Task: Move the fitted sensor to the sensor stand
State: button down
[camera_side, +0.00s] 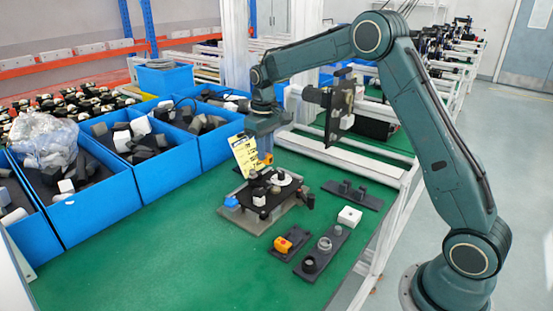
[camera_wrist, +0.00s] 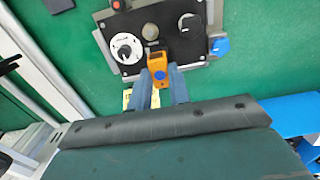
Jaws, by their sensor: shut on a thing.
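My gripper (camera_wrist: 161,76) is shut on an orange sensor (camera_wrist: 157,62) at the edge of a black plate, fingers on either side of it. The orange sensor also shows in the side view (camera_side: 266,159), under my wrist at the plate's back edge. I cannot tell whether it still touches the plate. The black plate (camera_wrist: 160,43) carries a white disc (camera_wrist: 126,48) and a dark round knob (camera_wrist: 189,22). A second orange block (camera_side: 284,245) sits on a small dark stand at the front of the table. Which stand is the sensor stand is not clear.
Another dark stand (camera_side: 332,241) holds a grey ring and a black cylinder, with a white block (camera_side: 349,215) close by. A dark stand with grey pegs (camera_side: 352,194) lies further right. Blue bins (camera_side: 110,200) line the left. A yellow label (camera_side: 246,155) stands beside the plate.

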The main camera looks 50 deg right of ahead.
jog(key=s+a, duration=0.3)
jog(key=s, duration=0.5)
jog(key=s+a, duration=0.4)
jog(key=s, duration=0.4)
jog(key=shift+s+d+f, duration=0.1)
jog(key=shift+s+f, duration=0.05)
jog(key=shift+f, duration=2.75)
jog(key=shift+f, duration=1.85)
jog(key=shift+f, duration=0.25)
jog(key=shift+f, duration=0.5)
jog(key=shift+f, duration=0.85)
